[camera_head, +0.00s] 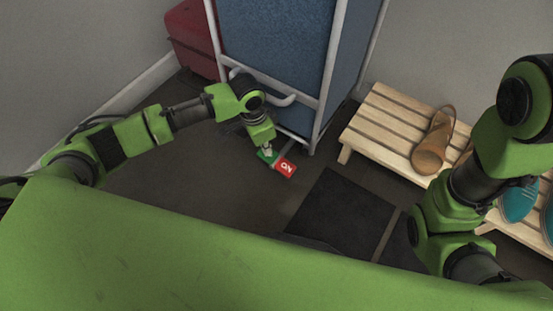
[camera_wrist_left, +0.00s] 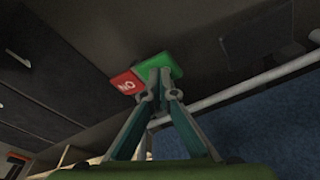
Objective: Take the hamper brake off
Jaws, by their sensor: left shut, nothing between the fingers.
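The hamper (camera_head: 275,45) is a tall blue-sided bin in a pale tube frame, at the top middle of the head view. Its brake pedal has a red half (camera_head: 285,166) marked ON and a green half (camera_head: 265,156), low at the hamper's front. My left gripper (camera_head: 268,150) is shut and empty, its tips at the green half. In the left wrist view the fingertips (camera_wrist_left: 160,72) meet over the green half (camera_wrist_left: 165,65), beside the red half (camera_wrist_left: 125,84). I cannot tell whether they press on it. My right gripper is not in view; only its arm shows.
A red case (camera_head: 190,38) is behind left. A dark mat (camera_head: 335,212) lies on the floor in front.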

